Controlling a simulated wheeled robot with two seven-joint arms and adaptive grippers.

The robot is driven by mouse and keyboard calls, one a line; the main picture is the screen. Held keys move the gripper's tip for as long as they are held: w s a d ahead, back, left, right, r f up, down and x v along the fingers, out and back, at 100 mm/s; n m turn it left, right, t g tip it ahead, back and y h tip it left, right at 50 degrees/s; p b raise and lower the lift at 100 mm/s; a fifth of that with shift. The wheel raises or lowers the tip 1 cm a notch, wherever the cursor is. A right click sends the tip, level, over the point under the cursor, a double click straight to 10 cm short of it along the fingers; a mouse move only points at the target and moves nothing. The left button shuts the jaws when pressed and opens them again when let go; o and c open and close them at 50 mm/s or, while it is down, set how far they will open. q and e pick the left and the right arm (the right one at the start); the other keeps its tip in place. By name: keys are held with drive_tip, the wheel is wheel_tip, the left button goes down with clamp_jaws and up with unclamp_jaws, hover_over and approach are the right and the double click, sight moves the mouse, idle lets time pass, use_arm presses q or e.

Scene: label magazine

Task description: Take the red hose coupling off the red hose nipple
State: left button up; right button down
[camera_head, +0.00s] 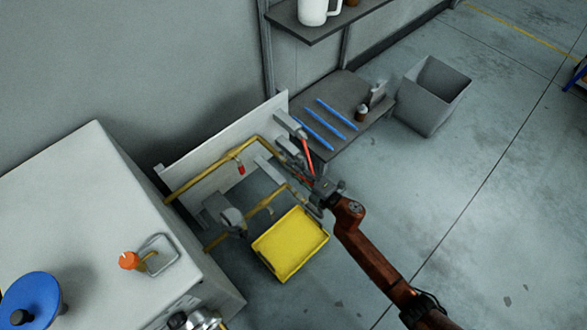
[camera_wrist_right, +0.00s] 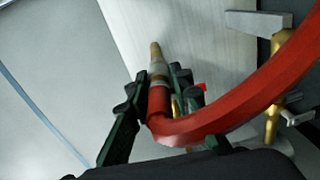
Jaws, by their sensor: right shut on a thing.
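The red hose coupling (camera_wrist_right: 158,101), a red sleeve with a grey collar in front, is between the fingers of my right gripper (camera_wrist_right: 155,97), which is shut on it. My right gripper also shows in the head view (camera_head: 318,190), by the right end of the pale panel. A tapered brass-coloured piece, apparently the nipple (camera_wrist_right: 156,55), extends from the collar toward the panel. I cannot tell whether it is joined to the coupling or the panel. The thick red hose (camera_wrist_right: 245,105) curves from the coupling to the upper right. My left gripper is not in view.
The pale panel (camera_head: 183,178) carries yellow pipes (camera_head: 205,176) and a red-tipped fitting (camera_head: 241,170). A yellow tray (camera_head: 290,245) lies below. A low dark table (camera_head: 345,95) holds blue rods (camera_head: 322,131). A grey bin (camera_head: 428,95) stands to the right. Open floor lies at the right.

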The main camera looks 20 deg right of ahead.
drive_tip(key=shift+p+v, duration=0.4)
drive_tip(key=shift+v, duration=0.6)
drive_tip(key=shift+p+v, duration=0.6)
drive_tip(key=shift+v, duration=1.35)
